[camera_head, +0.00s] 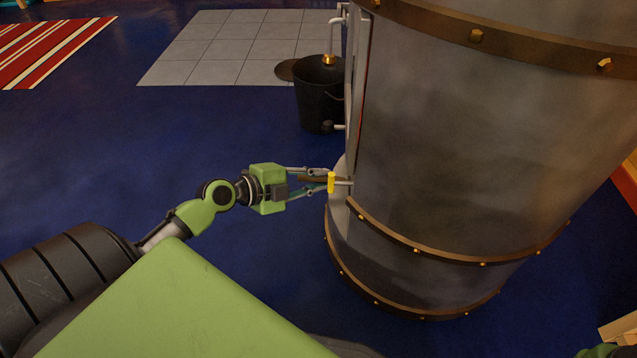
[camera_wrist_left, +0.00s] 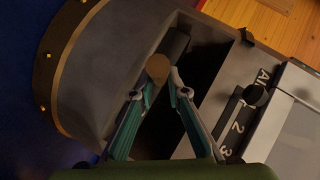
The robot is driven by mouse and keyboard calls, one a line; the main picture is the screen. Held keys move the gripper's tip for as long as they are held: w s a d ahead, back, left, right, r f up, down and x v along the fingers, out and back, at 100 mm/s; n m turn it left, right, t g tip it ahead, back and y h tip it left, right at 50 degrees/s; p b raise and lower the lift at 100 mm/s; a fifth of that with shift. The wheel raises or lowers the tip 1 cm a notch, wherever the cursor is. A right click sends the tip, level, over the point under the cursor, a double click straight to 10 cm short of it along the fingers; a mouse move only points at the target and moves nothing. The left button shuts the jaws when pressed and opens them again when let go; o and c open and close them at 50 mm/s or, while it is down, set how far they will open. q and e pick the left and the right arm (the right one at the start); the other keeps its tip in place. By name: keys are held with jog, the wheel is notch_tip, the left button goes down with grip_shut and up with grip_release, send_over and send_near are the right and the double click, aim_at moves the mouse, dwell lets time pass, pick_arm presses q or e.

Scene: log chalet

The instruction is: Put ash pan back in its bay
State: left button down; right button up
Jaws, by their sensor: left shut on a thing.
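My left gripper (camera_head: 320,181) reaches the lower left side of the grey metal stove (camera_head: 455,150). In the left wrist view its two fingers (camera_wrist_left: 160,84) are shut on a round brown handle end (camera_wrist_left: 157,68). This handle appears to belong to the ash pan; a dark bar beside it (camera_wrist_left: 178,45) may be part of the pan. The handle is at the dark bay opening (camera_wrist_left: 205,70) in the stove's base. Most of the pan is hidden or lost in shadow, so how deep it sits cannot be told.
A scale marked 1, 2, 3 with a black knob (camera_wrist_left: 255,95) lies beside the bay. A black bucket (camera_head: 320,95) stands behind the stove's left side. Blue floor (camera_head: 130,140) is clear at left.

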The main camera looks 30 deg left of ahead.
pick_arm(q)
jog(key=shift+r, duration=0.15)
jog(key=c, duration=2)
grip_release()
jog(key=shift+o, duration=0.2)
jog(key=shift+s, duration=0.1)
jog(key=p+v, duration=0.3)
jog(key=v, duration=0.9)
